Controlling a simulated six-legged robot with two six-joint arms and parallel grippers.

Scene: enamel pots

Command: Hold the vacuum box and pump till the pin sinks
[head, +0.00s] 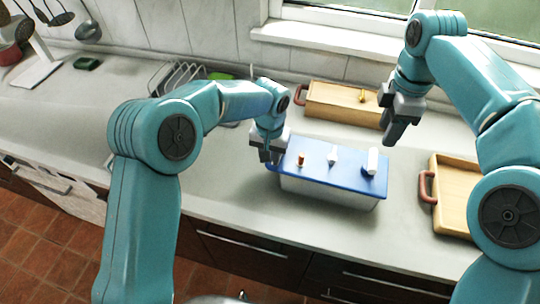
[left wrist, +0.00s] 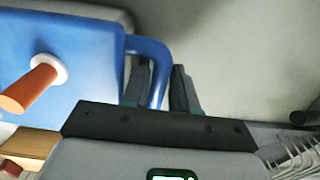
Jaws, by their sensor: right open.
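The vacuum box (head: 330,190) stands on the counter, with a pale body and a blue lid (head: 345,178). On the lid stand an orange-brown pin (head: 302,159) in a white collar, a small white piece (head: 333,155) in the middle and a white cylinder (head: 372,162), perhaps the pump, at the right. In the left wrist view the pin (left wrist: 30,88) stands up from the lid. My left gripper (head: 268,155) is at the box's left end, its fingers (left wrist: 160,88) closed on both sides of the blue handle (left wrist: 157,68). My right gripper (head: 390,138) is open and empty above the counter, behind the box's right end.
A wooden tray (head: 340,105) with a small yellow item lies behind the box. Another wooden tray (head: 455,200) with a brown handle lies at the right. A wire dish rack (head: 180,75) stands at the back left. Bare counter lies in front of the box.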

